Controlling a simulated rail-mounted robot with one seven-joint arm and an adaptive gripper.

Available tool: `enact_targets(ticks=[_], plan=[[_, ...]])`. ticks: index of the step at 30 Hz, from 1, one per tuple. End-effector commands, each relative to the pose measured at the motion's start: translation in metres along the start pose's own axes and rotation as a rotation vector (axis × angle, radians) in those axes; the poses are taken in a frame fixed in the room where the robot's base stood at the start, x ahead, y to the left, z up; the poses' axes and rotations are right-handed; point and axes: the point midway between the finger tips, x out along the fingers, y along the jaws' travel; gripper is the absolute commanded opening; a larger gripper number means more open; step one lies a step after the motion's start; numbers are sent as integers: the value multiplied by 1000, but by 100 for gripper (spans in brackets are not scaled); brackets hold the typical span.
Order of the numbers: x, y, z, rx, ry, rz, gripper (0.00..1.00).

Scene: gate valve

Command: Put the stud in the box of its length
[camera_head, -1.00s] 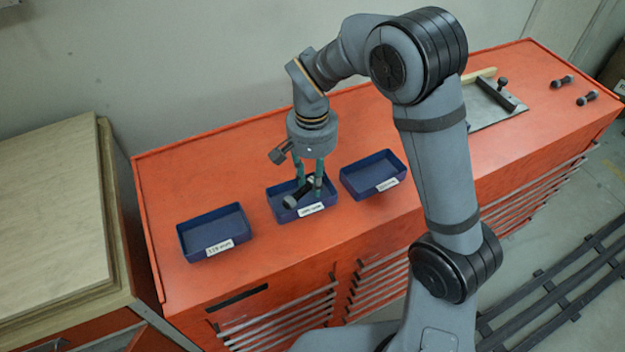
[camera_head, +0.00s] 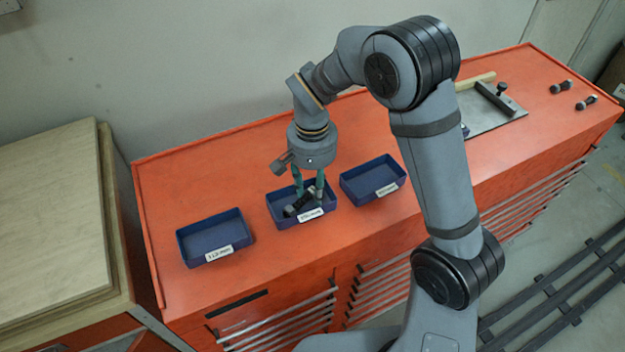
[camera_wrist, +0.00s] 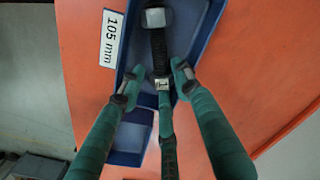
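The stud (camera_head: 301,201) is a dark threaded rod with a grey head, lying aslant in the middle blue box (camera_head: 273,210). In the wrist view the stud (camera_wrist: 158,45) runs lengthwise inside the box, whose label (camera_wrist: 110,38) reads 105 mm. My gripper (camera_head: 309,194) reaches down into this box with green fingers. In the wrist view its fingertips (camera_wrist: 156,82) stand apart on both sides of the stud, with gaps visible, and a third finger lies in line with the stud's near end. Whether that finger touches it, I cannot tell.
A left blue box (camera_head: 203,240) and a right blue box (camera_head: 362,182) stand on the orange cabinet top (camera_head: 190,178), both empty. Two dark studs (camera_head: 561,87) lie at the far right. A metal plate with a dark bar (camera_head: 492,106) lies behind my arm.

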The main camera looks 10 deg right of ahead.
Motion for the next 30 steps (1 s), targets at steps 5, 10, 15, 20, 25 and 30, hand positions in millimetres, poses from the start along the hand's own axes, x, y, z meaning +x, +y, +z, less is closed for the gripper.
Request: enact_targets(ticks=[5,10,15,20,25,30], plan=[[-22,-2,-1,-1,6,-4,33],[-60,-2,-2,1,6,-5,33],[-94,-1,-1,1,4,-4,33],[-115,-1,-1,0,3,-2,33],[-122,0,0,0,1,0,33],[-123,0,0,0,0,0,33]])
